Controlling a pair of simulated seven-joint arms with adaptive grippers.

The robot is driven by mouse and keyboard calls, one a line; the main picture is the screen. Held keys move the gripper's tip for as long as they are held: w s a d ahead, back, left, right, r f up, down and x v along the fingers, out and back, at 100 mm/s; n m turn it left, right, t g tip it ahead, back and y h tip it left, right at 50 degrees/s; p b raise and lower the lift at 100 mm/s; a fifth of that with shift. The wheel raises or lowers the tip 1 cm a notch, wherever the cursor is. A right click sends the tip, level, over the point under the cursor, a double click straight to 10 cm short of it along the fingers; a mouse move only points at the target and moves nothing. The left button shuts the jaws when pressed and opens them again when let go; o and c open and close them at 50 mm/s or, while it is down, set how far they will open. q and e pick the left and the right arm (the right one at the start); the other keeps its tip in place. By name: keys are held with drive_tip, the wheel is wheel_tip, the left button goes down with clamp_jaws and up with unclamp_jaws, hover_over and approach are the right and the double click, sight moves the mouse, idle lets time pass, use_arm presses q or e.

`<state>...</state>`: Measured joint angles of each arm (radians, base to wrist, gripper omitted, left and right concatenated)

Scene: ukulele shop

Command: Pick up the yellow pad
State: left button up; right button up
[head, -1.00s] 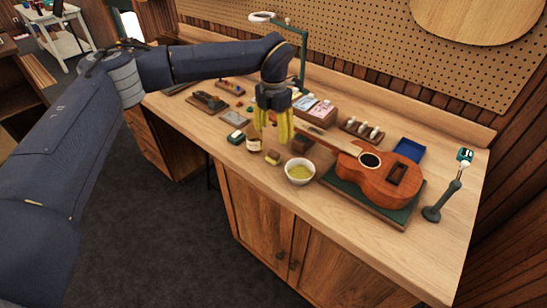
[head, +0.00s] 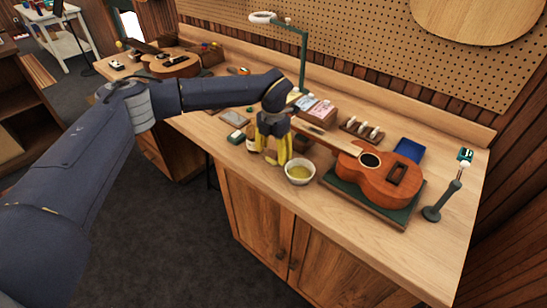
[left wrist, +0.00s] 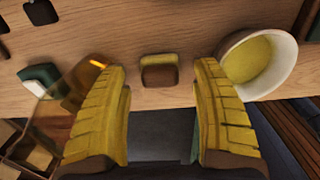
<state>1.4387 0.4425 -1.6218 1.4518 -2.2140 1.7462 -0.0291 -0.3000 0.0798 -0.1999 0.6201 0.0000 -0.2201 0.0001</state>
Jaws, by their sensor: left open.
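The yellow pad (head: 271,161) is a small block on the bench near its front edge, left of the bowl. In the left wrist view the pad (left wrist: 160,72) shows a yellow part and a brown part. My left gripper (head: 272,155), with yellow ridged fingers, points down at the pad. Its fingers are open and spread to either side of the pad in the left wrist view, with gaps on both sides. The fingers partly hide the pad in the head view. My right gripper is not in view.
A white bowl (head: 300,172) with yellowish contents stands close to the right finger. An amber bottle (left wrist: 72,90) is close to the left finger. A ukulele (head: 375,175) lies on a green mat to the right. A green lamp stand (head: 303,60) rises behind.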

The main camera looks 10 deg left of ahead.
use_arm(q)
drive_tip(key=shift+f, duration=0.35)
drive_tip(key=c, duration=1.1)
